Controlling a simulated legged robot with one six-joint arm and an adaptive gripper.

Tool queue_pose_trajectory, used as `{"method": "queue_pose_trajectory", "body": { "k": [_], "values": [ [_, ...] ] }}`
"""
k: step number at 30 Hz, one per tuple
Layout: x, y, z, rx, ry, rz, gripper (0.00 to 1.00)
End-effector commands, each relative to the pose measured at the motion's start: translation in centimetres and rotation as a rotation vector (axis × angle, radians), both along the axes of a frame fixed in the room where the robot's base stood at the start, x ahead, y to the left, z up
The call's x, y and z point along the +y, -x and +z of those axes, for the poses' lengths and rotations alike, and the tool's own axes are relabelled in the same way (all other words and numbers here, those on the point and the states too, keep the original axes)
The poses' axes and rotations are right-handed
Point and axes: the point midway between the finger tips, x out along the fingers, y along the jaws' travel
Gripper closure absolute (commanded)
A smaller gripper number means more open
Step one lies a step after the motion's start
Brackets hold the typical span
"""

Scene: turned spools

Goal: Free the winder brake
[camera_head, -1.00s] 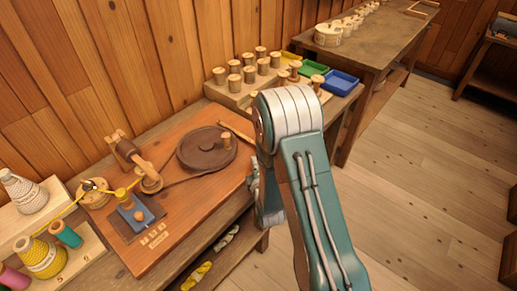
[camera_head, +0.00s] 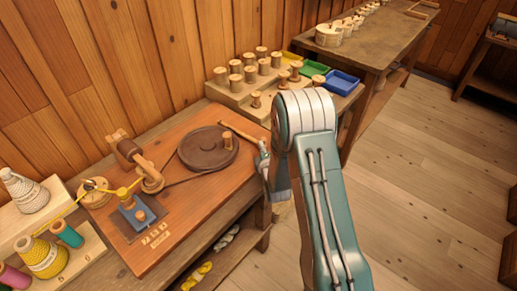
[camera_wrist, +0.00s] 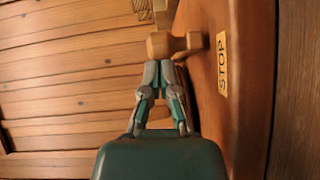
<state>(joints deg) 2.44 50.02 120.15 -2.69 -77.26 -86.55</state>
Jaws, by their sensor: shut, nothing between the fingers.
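The winder stands on an orange-brown board (camera_head: 205,205), with a dark round wheel (camera_head: 208,150) bearing a wooden peg. A pale wooden lever (camera_head: 238,131), apparently the brake, lies at the board's far right corner, its outer end close to my gripper (camera_head: 263,160). In the wrist view my gripper (camera_wrist: 158,68) is shut and empty. Its tips are just below a wooden knob or lever end (camera_wrist: 165,45); I cannot tell whether they touch. A STOP label (camera_wrist: 222,65) is on the board to the right. My arm hides part of the board's right side.
A spindle (camera_head: 128,150), a blue block (camera_head: 140,215) and a yellow thread are at the board's left. Yarn cones (camera_head: 42,258) stand at lower left. A stepped rack of wooden spools (camera_head: 250,72) and a blue tray (camera_head: 341,80) lie beyond. Open floor is right.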

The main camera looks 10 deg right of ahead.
Motion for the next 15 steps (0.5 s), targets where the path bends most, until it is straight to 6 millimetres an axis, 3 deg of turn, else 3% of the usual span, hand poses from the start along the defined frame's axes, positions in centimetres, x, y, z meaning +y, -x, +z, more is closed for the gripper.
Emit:
{"method": "queue_pose_trajectory", "body": {
  "k": [6, 15],
  "values": [
    [-4.5, -3.3, 0.0, -0.003, 0.000, -0.005, 1.00],
    [-6.1, -5.2, 0.0, 0.000, 0.001, -0.002, 1.00]
  ]
}}
